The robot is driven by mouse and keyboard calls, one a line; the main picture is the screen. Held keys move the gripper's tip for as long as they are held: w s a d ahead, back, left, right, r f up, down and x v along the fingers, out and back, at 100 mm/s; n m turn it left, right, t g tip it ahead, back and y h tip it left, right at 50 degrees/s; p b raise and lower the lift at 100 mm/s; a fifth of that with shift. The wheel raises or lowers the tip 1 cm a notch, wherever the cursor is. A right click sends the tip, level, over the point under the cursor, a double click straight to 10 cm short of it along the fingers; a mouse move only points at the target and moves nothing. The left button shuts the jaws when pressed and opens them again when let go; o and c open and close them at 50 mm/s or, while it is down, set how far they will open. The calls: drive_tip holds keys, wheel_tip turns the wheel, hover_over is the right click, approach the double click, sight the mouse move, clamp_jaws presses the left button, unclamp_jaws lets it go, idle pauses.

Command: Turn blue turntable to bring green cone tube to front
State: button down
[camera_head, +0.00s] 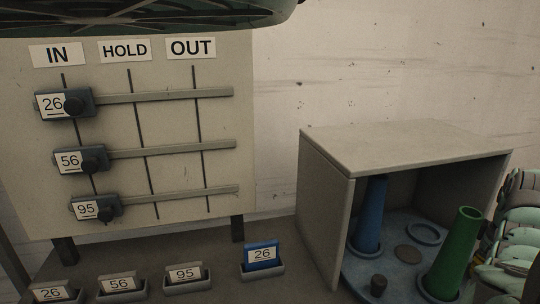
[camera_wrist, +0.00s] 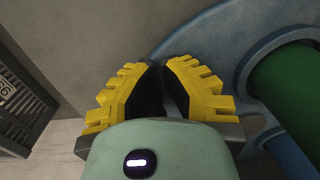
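The blue turntable (camera_head: 395,258) sits inside a grey box-like housing. In the head view the green cone tube (camera_head: 455,255) stands upright at its front right, and a blue cone tube (camera_head: 370,215) stands at the back left. The green tube (camera_wrist: 290,85) is at the right. The fingertips are not visible in the head view.
The housing (camera_head: 405,148) has a left wall and roof around the turntable. Left of it stands a board (camera_head: 225,120) with sliders, and a row of numbered holders includes a blue 26 card (camera_head: 262,256). My arm fills the right edge.

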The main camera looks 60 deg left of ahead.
drive_tip(key=shift+w+a+f+b, duration=0.2)
drive_tip(key=shift+w+a+b, duration=0.25)
drive_tip(key=shift+b, duration=0.35)
drive_tip(key=shift+w+r, duration=0.15)
drive_tip(key=shift+w, duration=0.05)
drive_tip(key=w+d+r+p, duration=0.1)
drive_tip(key=d+r, duration=0.2)
drive_tip(key=r, duration=0.3)
drive_tip(key=shift+w+d, duration=0.35)
drive_tip(key=shift+w, duration=0.05)
